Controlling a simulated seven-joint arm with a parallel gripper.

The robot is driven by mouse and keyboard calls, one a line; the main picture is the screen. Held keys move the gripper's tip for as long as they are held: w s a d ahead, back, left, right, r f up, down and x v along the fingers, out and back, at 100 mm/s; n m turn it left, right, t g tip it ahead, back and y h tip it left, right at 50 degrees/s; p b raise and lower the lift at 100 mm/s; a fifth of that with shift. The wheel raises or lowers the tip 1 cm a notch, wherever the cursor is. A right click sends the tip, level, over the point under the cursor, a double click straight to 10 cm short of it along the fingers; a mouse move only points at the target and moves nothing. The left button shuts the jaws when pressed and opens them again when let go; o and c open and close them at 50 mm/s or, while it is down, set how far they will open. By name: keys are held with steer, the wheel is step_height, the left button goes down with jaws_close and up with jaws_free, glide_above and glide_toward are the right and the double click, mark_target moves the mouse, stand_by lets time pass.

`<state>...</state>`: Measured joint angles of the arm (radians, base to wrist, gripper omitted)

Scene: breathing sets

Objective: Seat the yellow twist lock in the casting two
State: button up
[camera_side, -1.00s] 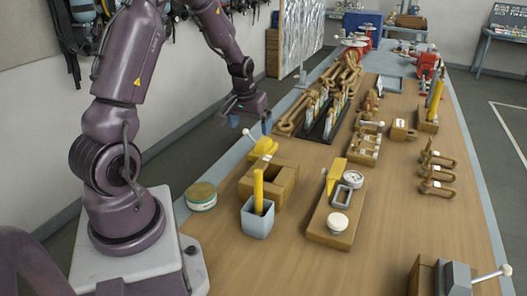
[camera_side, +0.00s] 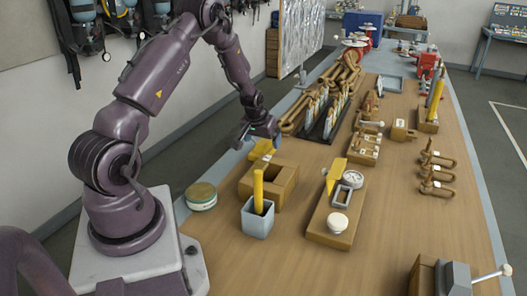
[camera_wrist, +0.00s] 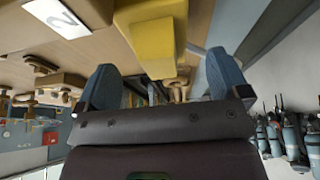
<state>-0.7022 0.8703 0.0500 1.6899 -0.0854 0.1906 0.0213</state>
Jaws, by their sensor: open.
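The yellow twist lock (camera_side: 262,149) rests by the far left corner of a brown open block (camera_side: 285,190), which looks like the casting. In the wrist view, the yellow twist lock (camera_wrist: 152,42) shows at upper middle, between and beyond my fingers. A brown block with a "2" label (camera_wrist: 58,17) shows at the upper left there. My gripper (camera_side: 259,141) is open just above the twist lock and hides part of it. In the wrist view, my gripper (camera_wrist: 165,65) has its two blue fingers wide apart, with nothing held. Contact with the lock cannot be told.
A grey cup with a yellow post (camera_side: 257,220) stands in front of the block, and a round tin (camera_side: 201,196) to the left. A wooden board with a gauge (camera_side: 333,225) lies to the right. A dark rack (camera_side: 325,120) stands behind.

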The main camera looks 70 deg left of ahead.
steer(key=shift+x, duration=1.1)
steer(key=c, duration=1.4)
steer(key=shift+r, duration=0.1)
steer(key=shift+r, duration=0.1)
